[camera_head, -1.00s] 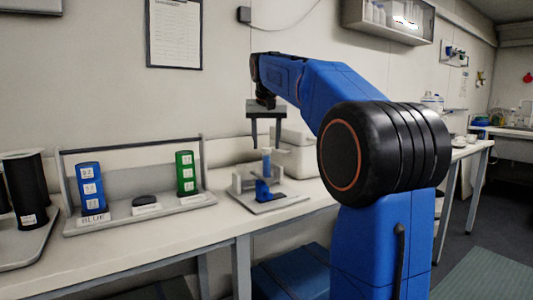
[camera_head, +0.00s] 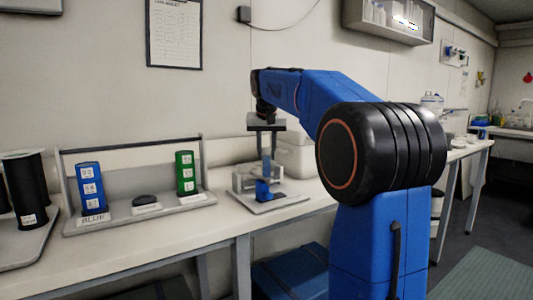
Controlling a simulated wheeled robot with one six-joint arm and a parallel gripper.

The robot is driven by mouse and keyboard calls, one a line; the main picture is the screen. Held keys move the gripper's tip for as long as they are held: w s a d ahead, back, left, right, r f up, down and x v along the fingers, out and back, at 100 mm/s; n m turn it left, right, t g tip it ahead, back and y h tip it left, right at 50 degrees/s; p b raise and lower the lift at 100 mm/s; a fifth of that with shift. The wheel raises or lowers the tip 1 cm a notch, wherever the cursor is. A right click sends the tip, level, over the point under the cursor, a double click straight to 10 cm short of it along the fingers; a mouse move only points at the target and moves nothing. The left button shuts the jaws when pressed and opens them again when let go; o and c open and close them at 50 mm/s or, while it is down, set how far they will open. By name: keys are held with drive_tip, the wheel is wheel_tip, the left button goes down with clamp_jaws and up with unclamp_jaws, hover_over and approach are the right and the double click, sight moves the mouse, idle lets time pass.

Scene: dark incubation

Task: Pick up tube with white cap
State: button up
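The tube (camera_head: 266,167) stands upright in a small grey and blue holder (camera_head: 264,190) on the bench. Its body looks blue. Its cap is hard to make out, as it sits among the gripper fingers. My gripper (camera_head: 267,155) points straight down over the tube. Its two fingers reach down on either side of the tube's top and look spread apart. I cannot tell whether they touch it.
A grey rack (camera_head: 140,213) to the left holds a blue block (camera_head: 91,187), a green block (camera_head: 185,172) and a small black piece (camera_head: 144,199). Black cylinders (camera_head: 27,189) stand at the far left. A pale box (camera_head: 298,158) sits behind the tube holder.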

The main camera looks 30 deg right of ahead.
drive_tip(key=shift+w, duration=0.15)
idle(0.5)
drive_tip(key=o, duration=1.1)
drive_tip(key=shift+r, duration=0.1)
drive_tip(key=v, duration=1.7)
drive_tip(key=shift+a, duration=0.1)
